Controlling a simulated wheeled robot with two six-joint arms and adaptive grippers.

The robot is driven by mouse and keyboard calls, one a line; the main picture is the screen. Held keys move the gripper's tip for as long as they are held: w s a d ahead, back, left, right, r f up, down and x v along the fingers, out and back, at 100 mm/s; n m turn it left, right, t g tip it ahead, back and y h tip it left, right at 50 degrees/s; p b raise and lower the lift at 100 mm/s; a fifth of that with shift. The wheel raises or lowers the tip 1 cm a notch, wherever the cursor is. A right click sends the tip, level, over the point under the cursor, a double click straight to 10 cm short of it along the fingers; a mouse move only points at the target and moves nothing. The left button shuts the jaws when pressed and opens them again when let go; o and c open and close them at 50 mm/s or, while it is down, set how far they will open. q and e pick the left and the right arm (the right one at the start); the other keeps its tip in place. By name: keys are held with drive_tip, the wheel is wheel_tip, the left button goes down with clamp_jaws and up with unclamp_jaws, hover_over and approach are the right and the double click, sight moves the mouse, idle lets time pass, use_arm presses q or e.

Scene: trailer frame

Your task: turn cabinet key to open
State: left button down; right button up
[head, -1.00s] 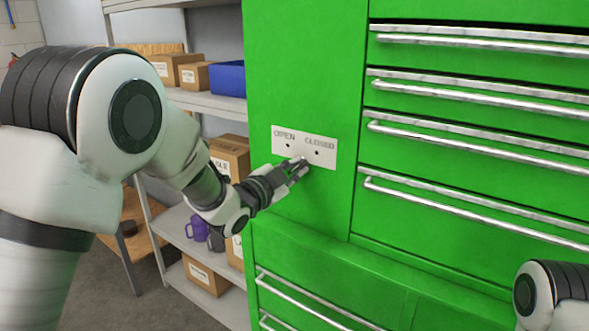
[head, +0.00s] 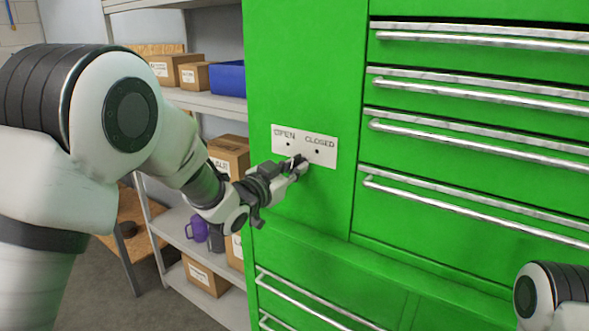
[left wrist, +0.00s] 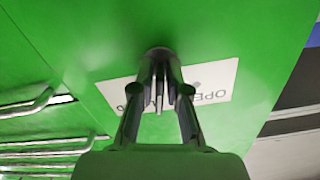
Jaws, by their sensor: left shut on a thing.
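The green cabinet (head: 300,60) carries a white plate (head: 325,151) marked OPEN on the left and CLOSED on the right, with a small dark dot under each word. The plate shows upside down in the left wrist view (left wrist: 213,85). My left gripper (head: 299,163) is at the plate's lower edge, between the two words. It is shut on the cabinet key (left wrist: 159,75), a grey metal piece at the lock. The fingers hide much of the key in the head view, and I cannot tell its exact angle. My right gripper is out of view.
Drawers with long metal handles (head: 470,91) fill the cabinet's right side. Shelves at left hold cardboard boxes (head: 229,155), a blue bin (head: 228,78) and a purple mug (head: 197,229). A green ledge (head: 330,252) juts out below the plate.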

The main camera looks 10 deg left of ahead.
use_arm(q)
drive_tip(key=n, duration=0.5)
drive_tip(key=shift+n+p, duration=0.3)
drive_tip(key=shift+p, duration=0.1)
drive_tip(key=n+p, duration=0.1)
drive_tip(key=n, duration=0.5)
drive_tip(key=shift+p, duration=0.3)
drive_tip(key=shift+n, duration=0.3)
drive_tip(key=c, duration=1.3)
unclamp_jaws()
drive_tip(key=shift+w, duration=0.1)
drive_tip(key=v, duration=1.2)
drive_tip(key=shift+f, duration=0.15)
